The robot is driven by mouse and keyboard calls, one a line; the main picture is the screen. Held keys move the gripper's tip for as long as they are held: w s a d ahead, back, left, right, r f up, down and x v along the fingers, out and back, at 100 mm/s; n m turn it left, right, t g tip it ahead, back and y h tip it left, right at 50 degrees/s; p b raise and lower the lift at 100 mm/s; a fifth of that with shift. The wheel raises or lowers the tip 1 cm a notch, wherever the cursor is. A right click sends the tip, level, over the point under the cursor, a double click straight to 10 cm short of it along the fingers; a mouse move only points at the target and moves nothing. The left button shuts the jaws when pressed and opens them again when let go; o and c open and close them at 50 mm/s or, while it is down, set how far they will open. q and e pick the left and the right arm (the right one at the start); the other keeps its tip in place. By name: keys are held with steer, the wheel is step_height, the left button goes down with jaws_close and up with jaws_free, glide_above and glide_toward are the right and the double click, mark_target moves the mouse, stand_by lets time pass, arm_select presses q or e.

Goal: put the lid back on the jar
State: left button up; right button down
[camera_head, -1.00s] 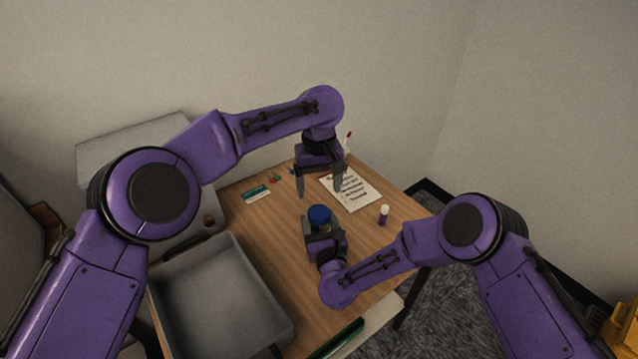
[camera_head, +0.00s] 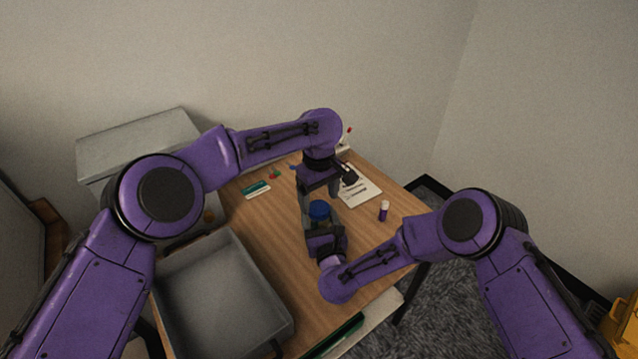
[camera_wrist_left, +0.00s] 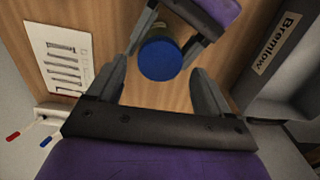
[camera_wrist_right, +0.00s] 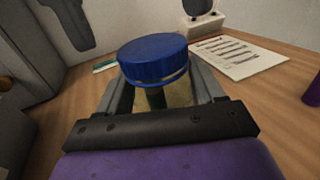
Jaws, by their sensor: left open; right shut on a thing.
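The jar (camera_wrist_right: 177,96) has yellowish clear walls and stands upright in my right gripper's grasp. The blue ribbed lid (camera_wrist_right: 153,58) sits on top of it and looks level; I cannot tell whether it is screwed tight. The lid also shows in the head view (camera_head: 319,211) and the left wrist view (camera_wrist_left: 160,60). My right gripper (camera_head: 321,222) is shut on the jar from the near side, below the lid. My left gripper (camera_wrist_left: 159,68) points down above the jar, open and empty, its fingers apart on either side of the lid in its view.
A grey tray (camera_head: 284,325) fills the near left of the wooden table. A green and white box (camera_head: 256,190) lies behind left. Grey equipment (camera_head: 140,135) stands at the back left.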

arm_select(q)
steer(key=shift+f, duration=1.3)
